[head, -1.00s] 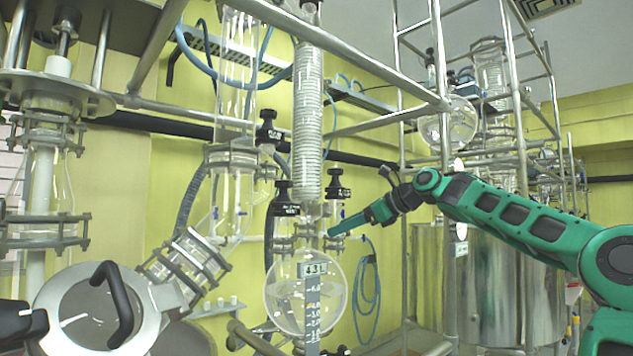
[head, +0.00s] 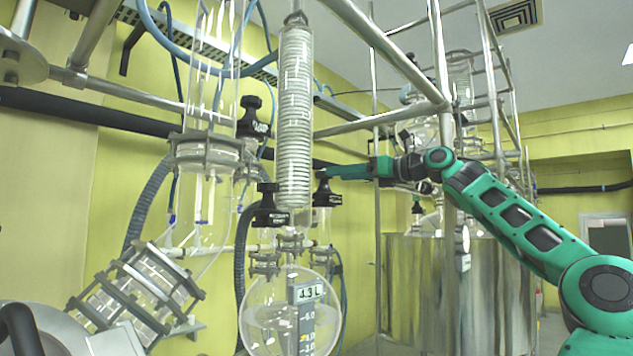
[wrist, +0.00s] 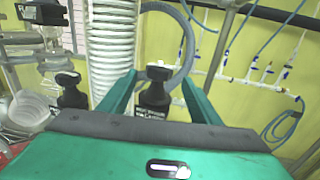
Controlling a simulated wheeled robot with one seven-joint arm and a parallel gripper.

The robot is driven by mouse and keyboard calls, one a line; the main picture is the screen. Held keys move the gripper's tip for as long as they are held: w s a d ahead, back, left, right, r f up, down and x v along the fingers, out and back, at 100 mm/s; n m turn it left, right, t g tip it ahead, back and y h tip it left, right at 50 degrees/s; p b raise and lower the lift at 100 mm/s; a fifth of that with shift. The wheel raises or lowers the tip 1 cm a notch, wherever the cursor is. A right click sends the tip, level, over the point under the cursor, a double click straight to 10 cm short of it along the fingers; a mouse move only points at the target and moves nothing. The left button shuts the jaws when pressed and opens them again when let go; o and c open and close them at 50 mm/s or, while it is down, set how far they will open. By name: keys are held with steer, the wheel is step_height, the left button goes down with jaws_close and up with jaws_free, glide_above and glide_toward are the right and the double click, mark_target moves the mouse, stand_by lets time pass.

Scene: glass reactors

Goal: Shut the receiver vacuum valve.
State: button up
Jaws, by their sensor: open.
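Several black knobbed valves with white-lettered labels stand around the coiled glass condenser. The one at my gripper (head: 328,172) is the right-hand valve (head: 325,194), above the round receiver flask (head: 265,322) and right of the condenser. In the wrist view this valve (wrist: 153,97) stands upright between my two open fingers (wrist: 160,88), with a finger on either side and gaps showing. Its label is too small to read surely. A second valve (head: 271,206) stands left of it and also shows in the wrist view (wrist: 69,90). My gripper holds nothing.
The coiled condenser (head: 295,110) rises close left of my gripper. A third black valve (head: 254,117) sits higher left. Steel frame tubes (head: 385,62) cross above and behind. A steel vessel (head: 425,280) stands at right. Blue hoses (wrist: 282,120) hang on the wall.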

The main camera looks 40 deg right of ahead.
mark_target(323, 179)
steer(key=x, duration=0.7)
steer(key=c, duration=1.1)
